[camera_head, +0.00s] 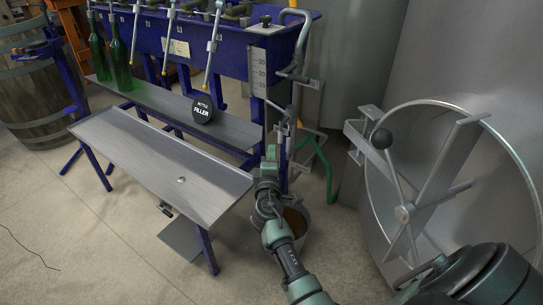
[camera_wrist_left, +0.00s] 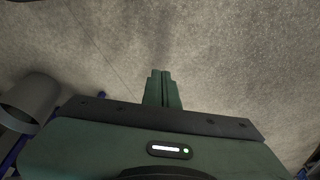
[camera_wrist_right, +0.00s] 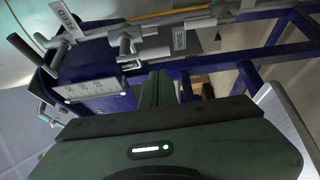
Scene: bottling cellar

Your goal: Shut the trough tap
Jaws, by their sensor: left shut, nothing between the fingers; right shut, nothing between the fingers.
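The blue filler trough (camera_head: 235,57) has a level scale on its right end. Metal pipework with small taps (camera_head: 284,118) runs beside that end. In the right wrist view a tap with a short lever (camera_wrist_right: 126,45) sits on a pipe, between a FEED tag (camera_wrist_right: 64,22) and a WINE tag (camera_wrist_right: 180,39). I cannot tell which tap belongs to the trough or its lever's setting. My right gripper (camera_head: 271,152) is shut and empty, just below and in front of the pipework; its fingertips (camera_wrist_right: 160,82) appear close to the tap but apart. My left gripper (camera_wrist_left: 161,75) is shut and empty over bare floor.
A steel bench (camera_head: 160,165) stands in front of the filler. A large steel tank with a round spoked hatch (camera_head: 405,212) is on the right. A bucket (camera_head: 297,222) stands below my right arm.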

